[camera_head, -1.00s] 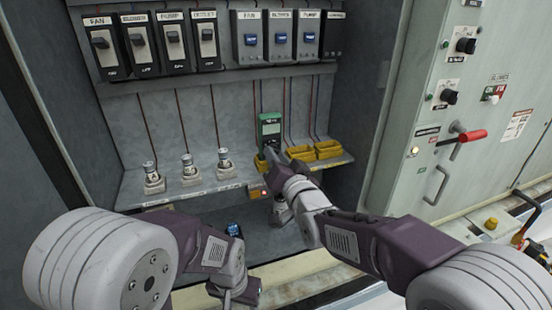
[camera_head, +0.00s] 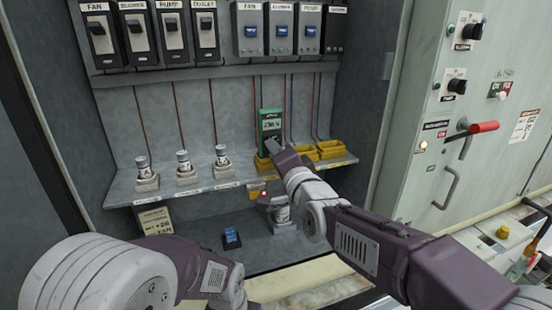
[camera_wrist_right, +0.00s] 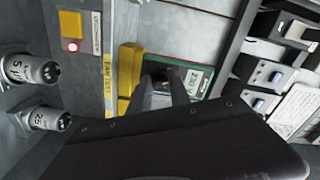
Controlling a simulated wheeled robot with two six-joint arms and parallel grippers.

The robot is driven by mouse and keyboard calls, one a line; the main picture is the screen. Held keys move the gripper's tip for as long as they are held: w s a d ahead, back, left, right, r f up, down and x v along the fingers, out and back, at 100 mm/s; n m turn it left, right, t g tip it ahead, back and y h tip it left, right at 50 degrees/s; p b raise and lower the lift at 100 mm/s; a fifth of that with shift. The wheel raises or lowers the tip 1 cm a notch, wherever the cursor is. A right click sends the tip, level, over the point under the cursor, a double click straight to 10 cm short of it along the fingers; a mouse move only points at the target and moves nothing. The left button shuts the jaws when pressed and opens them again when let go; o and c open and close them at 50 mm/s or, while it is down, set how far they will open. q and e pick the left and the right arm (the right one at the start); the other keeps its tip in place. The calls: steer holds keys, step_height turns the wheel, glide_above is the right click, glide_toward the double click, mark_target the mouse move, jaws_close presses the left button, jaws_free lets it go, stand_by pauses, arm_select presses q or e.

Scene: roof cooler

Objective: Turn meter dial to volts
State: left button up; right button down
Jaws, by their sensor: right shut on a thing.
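In the right wrist view the two fingers (camera_wrist_right: 163,88) are close together against the meter's face, shut on the dial. My left arm comes in at the lower left; its fingers are out of the picture.
Switch rows (camera_head: 205,30) hang above. A small blue object (camera_head: 231,237) lies on the cabinet floor. A panel with a red handle (camera_head: 484,127) is at right.

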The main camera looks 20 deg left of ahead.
stand_by(0.5)
steer(key=c, duration=1.2)
jaws_free()
steer(key=b+v, duration=0.2)
steer(key=v, duration=0.7)
